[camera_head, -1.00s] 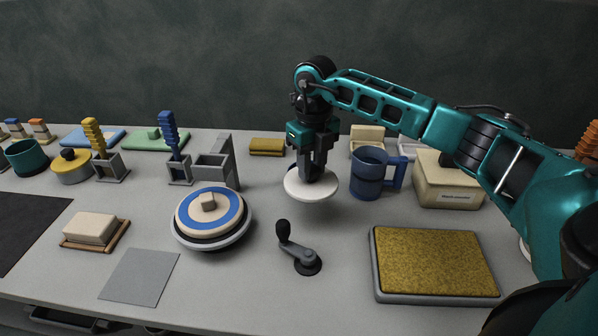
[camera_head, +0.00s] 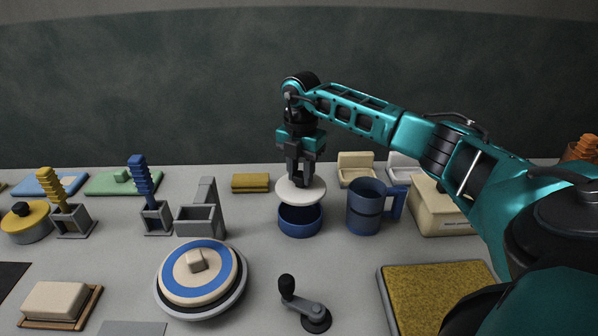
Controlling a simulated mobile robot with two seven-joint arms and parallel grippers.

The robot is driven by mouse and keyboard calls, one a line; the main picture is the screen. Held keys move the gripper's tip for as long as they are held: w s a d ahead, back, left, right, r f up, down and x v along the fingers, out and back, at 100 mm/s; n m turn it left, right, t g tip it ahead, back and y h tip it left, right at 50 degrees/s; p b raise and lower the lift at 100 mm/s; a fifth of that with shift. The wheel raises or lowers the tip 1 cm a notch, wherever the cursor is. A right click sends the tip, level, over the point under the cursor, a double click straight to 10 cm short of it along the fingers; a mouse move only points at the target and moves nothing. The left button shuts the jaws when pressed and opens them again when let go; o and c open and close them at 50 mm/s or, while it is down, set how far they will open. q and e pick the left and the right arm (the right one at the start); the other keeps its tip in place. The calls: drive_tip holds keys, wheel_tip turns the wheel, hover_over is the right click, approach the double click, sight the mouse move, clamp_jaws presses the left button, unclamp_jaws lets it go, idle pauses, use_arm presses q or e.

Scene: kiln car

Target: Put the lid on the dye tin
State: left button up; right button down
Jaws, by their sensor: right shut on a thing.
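The white round lid (camera_head: 301,193) is held by my right gripper (camera_head: 300,178), which is shut on its top from above. A blue round tin (camera_head: 300,220) stands on the table directly below the lid in the picture. The lid hides the tin's back rim and most of its opening. The lid looks roughly level, and I cannot tell whether it touches the tin or hovers just above it. My left gripper is not in view.
A blue mug (camera_head: 366,206) stands close to the right of the tin. A grey holder (camera_head: 201,218) and a blue-ringed turntable (camera_head: 201,278) are to the left. A black-knobbed crank (camera_head: 306,304) lies in front. A yellow-brown pad in a tray (camera_head: 438,298) is at front right.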

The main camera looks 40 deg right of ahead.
sight(300, 190)
drive_tip(key=shift+f+b, duration=0.85)
drive_tip(key=shift+f, duration=1.5)
drive_tip(key=shift+f, duration=0.35)
